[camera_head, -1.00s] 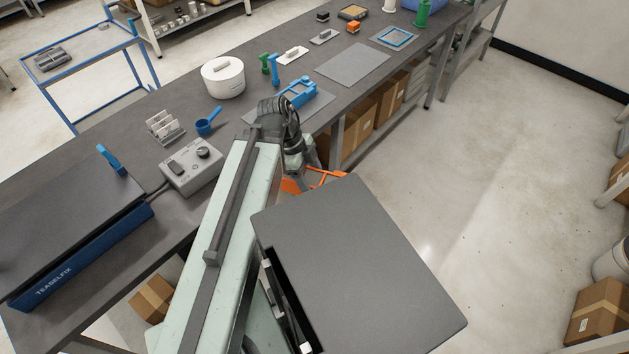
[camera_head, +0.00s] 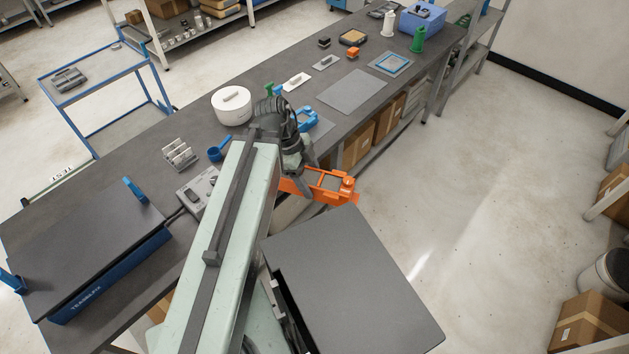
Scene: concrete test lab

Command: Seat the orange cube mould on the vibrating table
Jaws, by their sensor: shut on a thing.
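The orange cube mould (camera_head: 328,188) shows just right of my arm's wrist, in front of the long bench's edge and above the floor. My gripper (camera_head: 294,178) is shut on it; the fingers and the mould's left part are mostly hidden by my arm. The vibrating table (camera_head: 85,240) is at the left, on the bench's near end. It has a flat dark top, a blue front side and upright blue pieces at two edges. Its top is bare, and the mould is well apart from it, to the right.
A grey control box (camera_head: 199,188) stands right of the vibrating table, with a blue scoop (camera_head: 219,153) and a rack (camera_head: 180,154) behind it. A white round pot (camera_head: 232,106) and a blue mould (camera_head: 308,119) are farther along the bench. Open floor (camera_head: 470,210) lies right.

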